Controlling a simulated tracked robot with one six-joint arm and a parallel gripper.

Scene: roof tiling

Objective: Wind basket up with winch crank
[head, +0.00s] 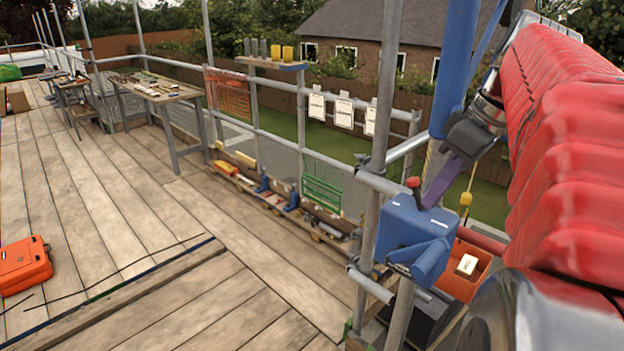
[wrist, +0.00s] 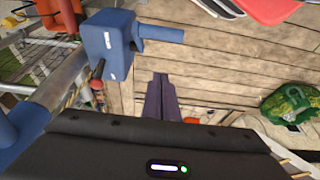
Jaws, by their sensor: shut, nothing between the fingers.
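The blue winch (head: 403,228) is fixed to the scaffold pole in the head view, with a blue cylinder (head: 431,263) at its side. Its crank shows a red grip (head: 412,182) standing above the housing. In the wrist view the winch (wrist: 108,42) is at upper left and the red crank grip (wrist: 98,69) is at its lower edge. My gripper (wrist: 160,76) has purple fingers, shut and empty, to the right of the grip and apart from it. In the head view my gripper (head: 430,203) overlaps the winch top. The orange basket (head: 481,282) with a pale box hangs right of the winch.
Scaffold poles (head: 382,90) and rails stand close around the winch. A yellow piece (head: 465,200) hangs on a rope above the basket. An orange case (head: 24,265) lies on the planks at left. A workbench (head: 165,93) stands farther back. The middle planks are clear.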

